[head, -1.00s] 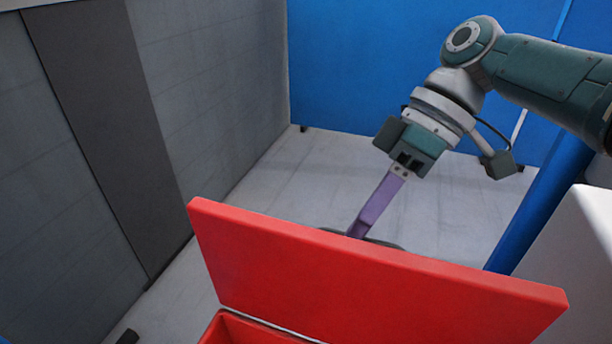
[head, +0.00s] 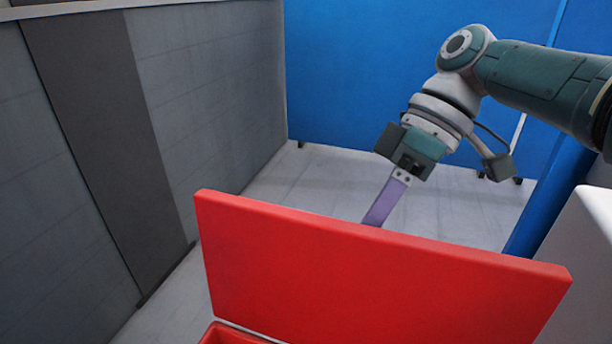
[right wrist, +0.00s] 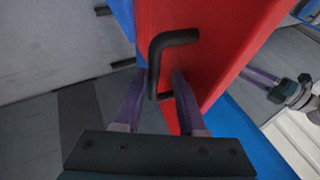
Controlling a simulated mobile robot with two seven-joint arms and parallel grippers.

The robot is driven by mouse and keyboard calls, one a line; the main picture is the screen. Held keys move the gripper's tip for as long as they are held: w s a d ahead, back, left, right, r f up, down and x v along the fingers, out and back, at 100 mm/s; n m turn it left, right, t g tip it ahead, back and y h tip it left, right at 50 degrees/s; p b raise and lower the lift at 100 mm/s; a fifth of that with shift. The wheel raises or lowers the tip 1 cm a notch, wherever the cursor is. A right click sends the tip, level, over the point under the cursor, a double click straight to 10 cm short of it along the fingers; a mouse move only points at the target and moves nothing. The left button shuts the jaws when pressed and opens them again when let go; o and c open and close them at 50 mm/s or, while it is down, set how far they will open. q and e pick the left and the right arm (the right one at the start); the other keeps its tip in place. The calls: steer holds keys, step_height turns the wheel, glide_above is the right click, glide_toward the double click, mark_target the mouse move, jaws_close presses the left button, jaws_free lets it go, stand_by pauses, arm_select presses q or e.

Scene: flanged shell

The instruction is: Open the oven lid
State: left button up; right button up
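The red lid (head: 380,275) stands raised and steeply tilted above the red oven body (head: 232,335), whose rim shows at the bottom of the head view. My right gripper (right wrist: 161,75) is behind the lid. In the right wrist view its two purple fingers stand apart on either side of the black bent handle (right wrist: 176,38) on the lid. A gap shows between the fingers, and the handle bar is close to the left one. In the head view the lid hides the fingertips. A purple and grey part, seemingly my left gripper (right wrist: 262,78), shows beyond the lid's edge; its opening is unclear.
A grey panelled wall (head: 215,90) runs along the left, and a blue wall (head: 400,60) closes the back. Pale floor (head: 320,185) behind the lid is clear. A white block (head: 585,250) stands close at the right.

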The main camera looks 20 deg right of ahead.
steer(key=shift+o, duration=0.3)
steer(key=shift+w+r, duration=0.1)
steer(key=shift+r, duration=0.05)
steer(key=shift+w+d+r, duration=0.15)
steer(key=shift+d+r, duration=0.1)
steer(key=shift+r, duration=0.2)
steer(key=b+v, duration=0.1)
steer(key=v, duration=0.7)
steer(key=shift+d+r, duration=0.3)
